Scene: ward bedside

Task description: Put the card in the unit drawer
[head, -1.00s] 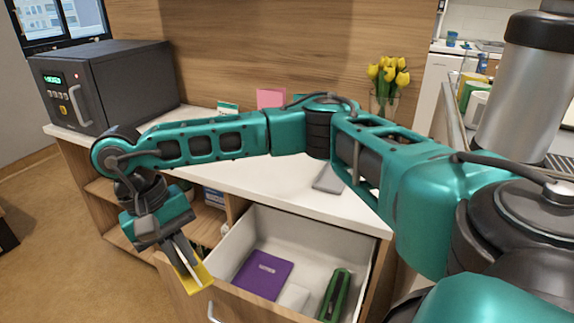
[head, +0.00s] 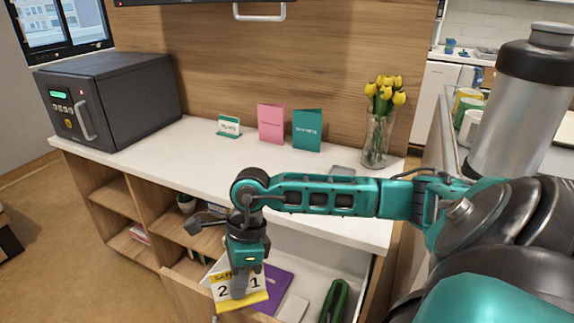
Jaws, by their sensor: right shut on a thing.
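My right gripper (head: 238,288) is shut on a white and yellow calendar (head: 224,290) with large dark digits, its face towards me. It overlaps the left front of the open unit drawer (head: 345,262) in the picture; I cannot tell whether it touches. Two folded cards stand upright on the white counter: a pink card (head: 271,123) and a teal card (head: 307,130) to its right. My right gripper is below and in front of them. My left gripper is not in view.
The drawer holds a purple booklet (head: 277,284), a white item (head: 292,308) and a green item (head: 334,301). On the counter are a black safe (head: 110,95), a small sign (head: 229,126), a grey phone-like slab (head: 342,171) and a vase of yellow tulips (head: 377,135).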

